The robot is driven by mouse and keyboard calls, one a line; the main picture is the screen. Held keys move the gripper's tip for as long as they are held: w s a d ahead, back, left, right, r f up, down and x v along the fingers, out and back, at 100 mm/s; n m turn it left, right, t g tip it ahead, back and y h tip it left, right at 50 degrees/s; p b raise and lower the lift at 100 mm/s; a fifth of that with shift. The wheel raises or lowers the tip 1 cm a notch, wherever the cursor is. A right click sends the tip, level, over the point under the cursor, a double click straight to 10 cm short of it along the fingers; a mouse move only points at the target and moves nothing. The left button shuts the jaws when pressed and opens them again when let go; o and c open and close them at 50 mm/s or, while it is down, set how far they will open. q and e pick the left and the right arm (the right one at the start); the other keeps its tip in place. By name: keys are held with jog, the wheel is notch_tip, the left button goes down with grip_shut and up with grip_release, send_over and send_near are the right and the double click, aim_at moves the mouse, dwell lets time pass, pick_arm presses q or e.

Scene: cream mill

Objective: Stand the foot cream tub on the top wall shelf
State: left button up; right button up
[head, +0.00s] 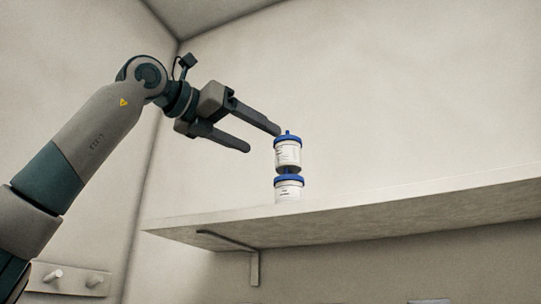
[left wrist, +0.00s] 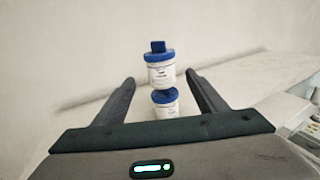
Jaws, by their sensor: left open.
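Two white tubs with blue knobbed lids show at the top wall shelf (head: 400,208). The upper tub (head: 288,154) is upright directly above the lower tub (head: 289,192) and appears to rest on its lid knob. The labels are too small to tell which is the foot cream tub. The shelf's front edge hides the lower tub's base in the head view. My left gripper (head: 264,141) is open, its fingertips just left of the upper tub. In the left wrist view, the upper tub (left wrist: 160,74) and lower tub (left wrist: 166,108) show between the spread fingers. My right gripper is out of view.
The shelf is clear to the right of the tubs in the head view. A bracket (head: 254,266) holds it from below. A peg rail (head: 70,280) is on the left wall. In the left wrist view, some pale equipment (left wrist: 300,118) shows at the right edge.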

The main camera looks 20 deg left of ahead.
pick_arm(q)
jog(key=shift+b+v, duration=0.3)
jog(key=shift+v, duration=1.05)
